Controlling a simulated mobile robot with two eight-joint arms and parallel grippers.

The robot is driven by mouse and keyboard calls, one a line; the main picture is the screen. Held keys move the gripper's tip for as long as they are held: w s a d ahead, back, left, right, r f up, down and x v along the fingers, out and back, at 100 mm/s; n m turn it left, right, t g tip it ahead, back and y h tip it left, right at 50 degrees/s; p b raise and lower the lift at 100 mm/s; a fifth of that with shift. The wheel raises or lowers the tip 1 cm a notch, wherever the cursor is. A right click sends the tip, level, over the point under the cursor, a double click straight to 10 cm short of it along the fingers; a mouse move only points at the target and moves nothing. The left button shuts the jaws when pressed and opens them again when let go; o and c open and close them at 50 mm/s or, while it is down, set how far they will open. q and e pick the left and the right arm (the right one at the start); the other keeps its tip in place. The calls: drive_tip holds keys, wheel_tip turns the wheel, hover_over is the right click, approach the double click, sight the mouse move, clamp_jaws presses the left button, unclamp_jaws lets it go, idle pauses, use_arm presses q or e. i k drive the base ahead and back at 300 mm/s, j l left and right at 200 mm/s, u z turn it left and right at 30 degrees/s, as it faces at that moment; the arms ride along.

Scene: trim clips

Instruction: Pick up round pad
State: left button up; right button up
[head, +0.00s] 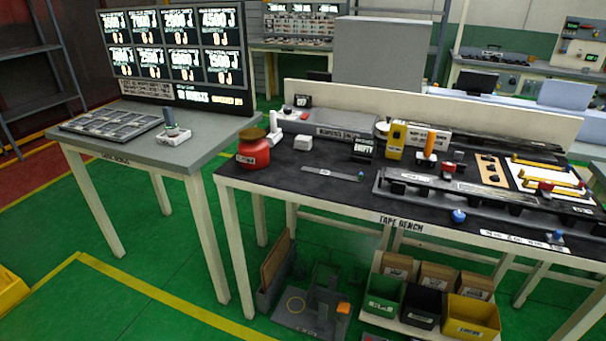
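Neither of my grippers shows in the head view. I cannot single out the round pad with certainty. A red rounded container with a brown round top (252,150) stands on the left end of the dark tape bench (300,180). A small pale round item (383,127) is at the back of the bench, partly hidden by a yellow box (396,140). A small blue round knob (459,216) is at the bench's front edge.
A grey table (150,155) with a tray (110,126) and a screen board (180,58) stands left. Bins, among them a yellow bin (470,316), sit under the bench. Long dark rails (480,190) fill the bench's right.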

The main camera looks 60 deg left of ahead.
sight(495, 178)
drive_tip(key=u, duration=1.85)
drive_tip(key=i+l+u, duration=0.1)
drive_tip(key=l, duration=0.25)
drive_tip(key=i+l+u, duration=0.1)
drive_tip(key=l, duration=0.3)
drive_tip(key=i, duration=0.1)
